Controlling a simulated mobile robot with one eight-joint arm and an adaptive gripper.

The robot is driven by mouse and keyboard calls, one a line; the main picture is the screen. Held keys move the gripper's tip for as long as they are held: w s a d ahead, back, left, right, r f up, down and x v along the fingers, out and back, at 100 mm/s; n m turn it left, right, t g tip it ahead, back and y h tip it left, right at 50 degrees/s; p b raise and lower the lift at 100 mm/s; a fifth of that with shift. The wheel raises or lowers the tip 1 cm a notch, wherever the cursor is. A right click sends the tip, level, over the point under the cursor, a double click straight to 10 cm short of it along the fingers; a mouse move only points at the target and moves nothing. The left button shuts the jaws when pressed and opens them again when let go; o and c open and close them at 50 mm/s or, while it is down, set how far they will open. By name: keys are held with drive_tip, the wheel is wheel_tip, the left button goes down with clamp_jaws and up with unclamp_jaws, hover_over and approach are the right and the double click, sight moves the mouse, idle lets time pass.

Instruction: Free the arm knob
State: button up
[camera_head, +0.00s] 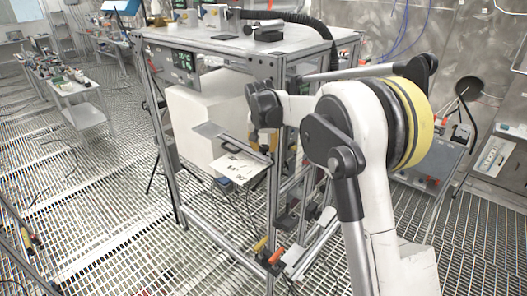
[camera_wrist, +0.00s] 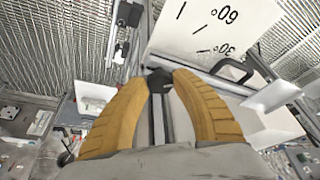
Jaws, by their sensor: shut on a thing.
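In the wrist view, my gripper (camera_wrist: 166,78) reaches forward with two curved yellow fingers. The fingertips are closed around a small black knob (camera_wrist: 158,84) on a grey metal profile (camera_wrist: 158,122). A white dial plate (camera_wrist: 205,32) with black tick marks and the numbers 60 and 30 lies just beyond the knob. In the head view, the same dial plate (camera_head: 240,169) projects from the front of the frame, below a grey bar (camera_head: 213,136). My gripper is mostly hidden there behind my arm and wrist, and I cannot make out the knob.
An aluminium-profile table (camera_head: 235,42) stands around a large white block (camera_head: 203,120). A black handle (camera_wrist: 233,70) sits right of the knob in the wrist view. A side bench (camera_head: 84,112) stands at the left. Grated floor (camera_head: 115,215) is open left of the frame.

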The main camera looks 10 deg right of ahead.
drive_tip(key=n+y, duration=0.1)
drive_tip(key=n, duration=0.1)
drive_tip(key=n+y+b, duration=0.1)
drive_tip(key=n, duration=0.2)
drive_tip(key=shift+s+d+f+b, duration=0.1)
drive_tip(key=shift+d+b, duration=0.1)
drive_tip(key=shift+b, duration=0.1)
drive_tip(key=shift+n, duration=0.3)
drive_tip(key=o, duration=1.2)
drive_tip(key=shift+a, duration=0.1)
drive_tip(key=shift+r, duration=0.2)
drive_tip(key=shift+r, duration=0.3)
drive_tip(key=v, duration=0.7)
drive_tip(key=shift+s, duration=0.25)
